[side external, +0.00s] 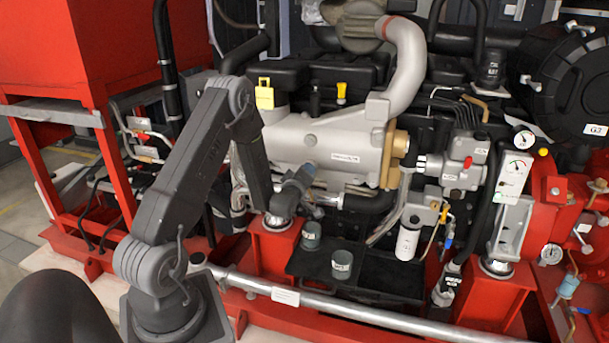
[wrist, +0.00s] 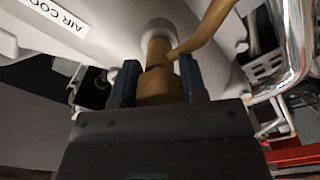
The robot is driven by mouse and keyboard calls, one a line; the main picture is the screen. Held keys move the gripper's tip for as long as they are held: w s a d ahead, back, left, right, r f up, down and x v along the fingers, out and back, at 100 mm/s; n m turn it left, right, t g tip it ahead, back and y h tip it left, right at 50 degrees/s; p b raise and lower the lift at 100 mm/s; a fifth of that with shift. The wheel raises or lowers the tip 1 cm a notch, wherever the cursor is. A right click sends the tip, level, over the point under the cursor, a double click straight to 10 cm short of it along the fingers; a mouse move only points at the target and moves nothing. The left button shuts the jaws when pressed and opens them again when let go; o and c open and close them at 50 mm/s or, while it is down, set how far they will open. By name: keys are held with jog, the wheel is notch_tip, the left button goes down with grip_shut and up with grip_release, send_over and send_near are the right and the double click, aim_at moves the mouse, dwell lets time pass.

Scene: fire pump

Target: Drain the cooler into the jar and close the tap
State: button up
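The grey cooler (side external: 290,140) is a large cast body at the middle of the engine; in the wrist view its label (wrist: 58,12) reads "AIR COO", cut by the frame edge. A brass tap (wrist: 158,82) hangs from its underside, with a brass lever (wrist: 205,32) slanting up to the right. My gripper (wrist: 160,82) has one dark blue finger on each side of the brass body; whether they press on it is unclear. In the side view my gripper (side external: 303,174) is under the cooler and hides the tap. A small dark labelled jar (side external: 311,236) stands below it.
A second similar jar (side external: 342,264) stands to the right on the black tray (side external: 378,286). A grey pipe (side external: 360,305) runs in front.

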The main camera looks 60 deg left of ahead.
jog(key=c, duration=0.4)
jog(key=shift+m, duration=0.4)
jog(key=m, duration=0.4)
jog(key=shift+m, duration=0.3)
jog(key=m, duration=0.4)
jog(key=shift+m, duration=0.3)
jog(key=m, duration=0.5)
jog(key=shift+m, duration=2.4)
